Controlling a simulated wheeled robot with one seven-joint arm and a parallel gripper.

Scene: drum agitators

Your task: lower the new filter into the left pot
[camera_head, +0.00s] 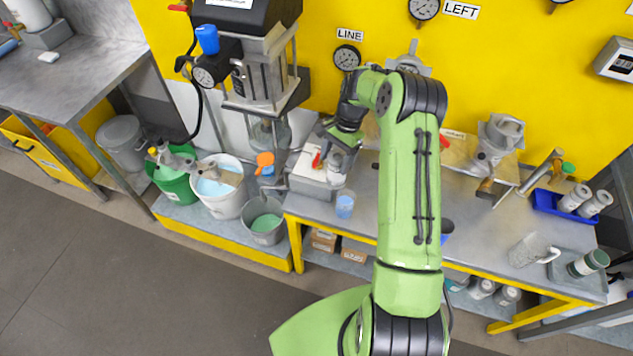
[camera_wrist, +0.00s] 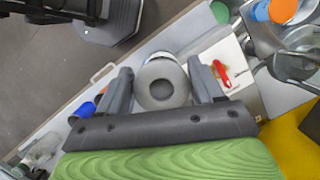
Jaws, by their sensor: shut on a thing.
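My gripper (camera_head: 341,138) is shut on a pale grey, cylindrical filter (camera_head: 340,161), held above the bench beside a white board. In the wrist view the filter (camera_wrist: 177,82) sits between the two fingers of my gripper (camera_wrist: 161,76), its round end with a dark central hole facing the camera. A LEFT label (camera_head: 461,10) is on the yellow wall by a gauge. A grey metal fitting (camera_head: 409,61) lies below it, partly hidden by my arm; I cannot tell whether it is the left pot. Another metal housing (camera_head: 500,135) stands farther right.
A blue tray (camera_head: 548,203) holds two pale cylinders. A clear blue cup (camera_head: 345,205) stands near the bench's front edge. My arm hides mid-bench.

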